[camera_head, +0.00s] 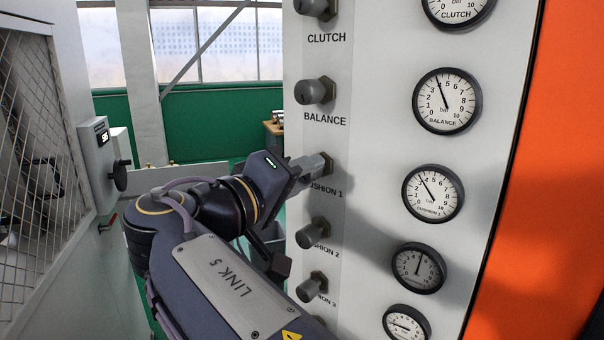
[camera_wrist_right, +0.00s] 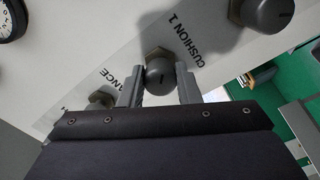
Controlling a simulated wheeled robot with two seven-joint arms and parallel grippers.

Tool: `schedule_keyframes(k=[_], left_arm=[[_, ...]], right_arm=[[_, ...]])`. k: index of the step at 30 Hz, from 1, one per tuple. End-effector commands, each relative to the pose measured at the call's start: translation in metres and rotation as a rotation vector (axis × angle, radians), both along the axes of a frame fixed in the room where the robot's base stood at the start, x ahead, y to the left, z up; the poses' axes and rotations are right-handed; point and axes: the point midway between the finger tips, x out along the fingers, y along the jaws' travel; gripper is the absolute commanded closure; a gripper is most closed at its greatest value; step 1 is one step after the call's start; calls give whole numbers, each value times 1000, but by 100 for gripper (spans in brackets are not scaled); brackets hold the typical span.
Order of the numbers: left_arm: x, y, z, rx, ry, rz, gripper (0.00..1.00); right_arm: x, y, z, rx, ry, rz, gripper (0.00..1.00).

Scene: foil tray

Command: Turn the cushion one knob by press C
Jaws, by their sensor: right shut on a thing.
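The grey CUSHION 1 knob (camera_wrist_right: 159,76) shows between the two fingers of my right gripper (camera_wrist_right: 160,88) in the right wrist view. The fingers are shut on it, one on each side. In the head view my right gripper (camera_head: 308,166) reaches the panel from the left, and its fingers mostly hide the knob and part of the "CUSHION 1" label. The CUSHION 1 gauge (camera_head: 433,193) is to the right of the knob, its needle pointing up and left, near 4 bar. My left gripper is not in view.
On the white press panel (camera_head: 385,40), the BALANCE knob (camera_head: 315,91) is above and the CUSHION 2 knob (camera_head: 313,233) and CUSHION 3 knob (camera_head: 312,286) are below. A mesh guard (camera_head: 25,150) and a control box (camera_head: 103,160) stand at left.

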Motion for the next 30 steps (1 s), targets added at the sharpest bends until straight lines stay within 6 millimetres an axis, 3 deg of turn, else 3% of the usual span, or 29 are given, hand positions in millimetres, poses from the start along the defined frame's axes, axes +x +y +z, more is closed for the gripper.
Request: schedule_keyframes(k=[9, 10, 15, 24, 30], left_arm=[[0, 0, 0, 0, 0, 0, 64], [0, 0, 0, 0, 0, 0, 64], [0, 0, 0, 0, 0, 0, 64], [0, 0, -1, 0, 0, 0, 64], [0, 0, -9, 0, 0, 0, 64]], right_arm=[[0, 0, -1, 0, 2, -1, 93], [0, 0, -1, 0, 2, -1, 68], [0, 0, 0, 0, 0, -1, 48], [-2, 2, -1, 1, -1, 0, 48], [-24, 20, -2, 1, -2, 4, 48]])
